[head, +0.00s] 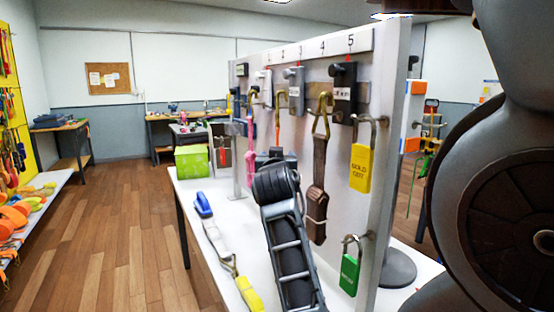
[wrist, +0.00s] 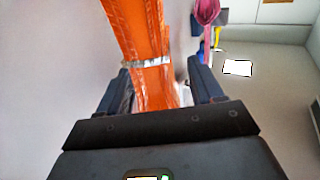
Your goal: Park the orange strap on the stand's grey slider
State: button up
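In the wrist view the orange strap (wrist: 133,25) runs between the two dark fingers of my gripper (wrist: 158,78). A pale metal band (wrist: 147,63) crosses the strap near the fingertips. The fingers are apart, and a gap shows beside the strap, clearest on the right. The strap's lower end is hidden behind the gripper body. There a grey upright stand (head: 237,165) with a grey crosspiece rises from the white table, left of my dark arm. Its slider is too small to tell apart.
A white panel (head: 385,130) carries numbered hooks with hanging straps, including a brown strap (head: 318,190). A yellow padlock (head: 361,168) and a green padlock (head: 349,272) hang at its edge. A green box (head: 192,161) and a blue-ended strap (head: 203,206) lie on the table.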

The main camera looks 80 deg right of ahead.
jog(key=shift+o, duration=0.2)
jog(key=s+a+b, duration=0.1)
jog(key=a, duration=0.6)
jog(key=shift+a, duration=0.4)
jog(key=w+a+f+n+t+y, duration=0.4)
jog(key=a+f+n+t, duration=0.15)
jog(key=a+f, duration=0.5)
jog(key=w+a+f+n+t+y, duration=0.35)
jog(key=a+f+n+t, duration=0.35)
jog(key=a, duration=0.6)
jog(key=s+a+f+n+y, duration=0.2)
jog(key=s+a+y, duration=0.3)
jog(key=s+a, duration=0.4)
jog(key=s+a+f+n+y, duration=0.1)
jog(key=s+a+y, duration=0.4)
jog(key=s+a, duration=0.5)
jog(key=shift+a+f+n, duration=0.35)
jog(key=shift+f, duration=0.55)
